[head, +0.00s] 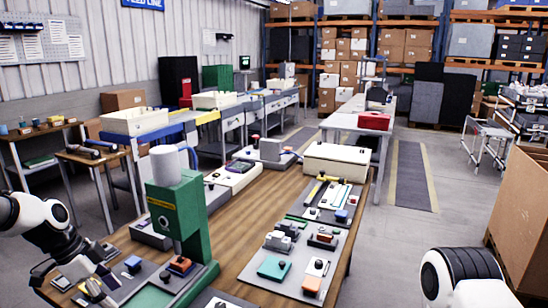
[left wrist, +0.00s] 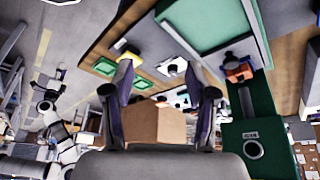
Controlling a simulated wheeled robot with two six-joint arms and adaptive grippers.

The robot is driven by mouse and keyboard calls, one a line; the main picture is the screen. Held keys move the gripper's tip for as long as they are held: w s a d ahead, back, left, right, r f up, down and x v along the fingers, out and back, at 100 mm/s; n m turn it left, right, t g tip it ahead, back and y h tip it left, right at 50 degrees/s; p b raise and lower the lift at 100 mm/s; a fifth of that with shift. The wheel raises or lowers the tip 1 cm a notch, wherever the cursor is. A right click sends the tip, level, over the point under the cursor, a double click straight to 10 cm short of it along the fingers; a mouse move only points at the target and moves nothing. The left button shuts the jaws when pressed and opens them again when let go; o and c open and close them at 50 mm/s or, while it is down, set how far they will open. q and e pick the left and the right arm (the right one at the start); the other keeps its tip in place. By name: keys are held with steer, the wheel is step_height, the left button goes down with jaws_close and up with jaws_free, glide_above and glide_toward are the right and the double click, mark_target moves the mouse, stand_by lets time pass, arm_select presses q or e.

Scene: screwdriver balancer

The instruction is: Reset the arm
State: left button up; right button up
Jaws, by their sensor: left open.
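My left arm comes in from the left in the head view, with its gripper (head: 98,284) low over the near left edge of the wooden table. In the left wrist view the two fingers of this gripper (left wrist: 166,88) stand apart with nothing held between them. A green machine stand (head: 188,212) is upright just right of the gripper, with an orange and dark part (head: 180,264) at its foot. The stand also shows at the right of the left wrist view (left wrist: 250,120). My right arm shows at the bottom right of the head view, its gripper out of frame.
Grey trays (head: 268,285) with small blocks and parts lie on the table (head: 240,232). A cream case (head: 337,160) stands at its far end. A large cardboard box (head: 523,215) is on the floor at right. The aisle (head: 405,205) behind is clear.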

arm_select(q)
step_height(320, 180, down, 9)
steer(key=s+d+g, duration=0.2)
steer(key=s+g, duration=0.1)
steer(key=s+d+f+n+g+y, duration=0.1)
steer(key=s+d+f+n, duration=0.2)
steer(key=s+f, duration=0.55)
steer(key=s+d+f+n+y, duration=0.2)
steer(key=s+d+f+n, duration=0.3)
steer(key=s, duration=0.6)
steer(key=s+d+f+g+y, duration=0.1)
steer(key=s+d+f, duration=0.1)
steer(key=s+f, duration=0.7)
steer(key=w+n+t, duration=0.1)
steer(key=n, duration=0.1)
steer(key=w+r+n+t, duration=0.1)
steer(key=n, duration=0.1)
steer(key=w+n+t, duration=0.1)
steer(key=n, duration=0.1)
steer(key=shift+w+r+t, duration=0.2)
steer(key=shift+t, duration=0.1)
